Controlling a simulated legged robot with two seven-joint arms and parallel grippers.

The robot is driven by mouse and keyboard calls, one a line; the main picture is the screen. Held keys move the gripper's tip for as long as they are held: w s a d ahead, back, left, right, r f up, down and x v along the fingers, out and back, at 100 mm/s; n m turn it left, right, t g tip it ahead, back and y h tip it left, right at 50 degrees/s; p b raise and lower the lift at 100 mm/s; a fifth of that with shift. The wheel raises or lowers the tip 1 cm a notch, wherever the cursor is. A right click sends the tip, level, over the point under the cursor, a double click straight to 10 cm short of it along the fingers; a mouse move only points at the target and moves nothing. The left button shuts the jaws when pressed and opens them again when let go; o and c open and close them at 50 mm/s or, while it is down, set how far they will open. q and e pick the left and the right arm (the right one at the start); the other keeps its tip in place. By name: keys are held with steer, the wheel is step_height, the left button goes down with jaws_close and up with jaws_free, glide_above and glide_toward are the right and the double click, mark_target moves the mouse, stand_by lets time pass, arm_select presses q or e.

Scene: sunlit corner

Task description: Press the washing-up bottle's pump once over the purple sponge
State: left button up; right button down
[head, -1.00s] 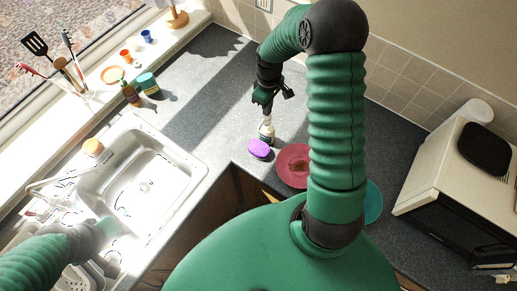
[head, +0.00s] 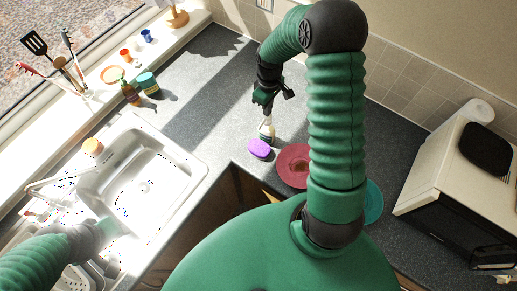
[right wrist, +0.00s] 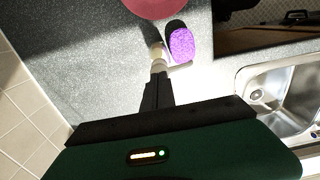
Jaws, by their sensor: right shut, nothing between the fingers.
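The washing-up bottle (head: 266,132) stands on the grey worktop, small and partly covered from above by my right gripper. The purple sponge (head: 259,148) lies right beside its base; it also shows in the right wrist view (right wrist: 182,44). My right gripper (head: 268,108) is shut and points down at the bottle's pump. In the right wrist view the closed fingertips (right wrist: 159,70) line up with the pale bottle top (right wrist: 157,54); I cannot tell whether they touch it. My left arm comes in over the sink's drainer, and its jaws cannot be made out in the glare.
A red plate (head: 291,165) lies right of the sponge, partly behind my right arm. The steel sink (head: 145,187) is to the left. A microwave (head: 452,205) stands at the right. A green-lidded jar (head: 148,84) stands near the sill. The worktop behind the bottle is clear.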

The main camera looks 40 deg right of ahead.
steer(key=shift+d+f+b, duration=0.1)
steer(key=shift+f+b, duration=0.5)
steer(key=shift+f, duration=0.55)
steer(key=shift+r+p, duration=1.15)
steer(key=shift+r, duration=0.2)
step_height(320, 180, up, 6)
steer(key=p, duration=0.5)
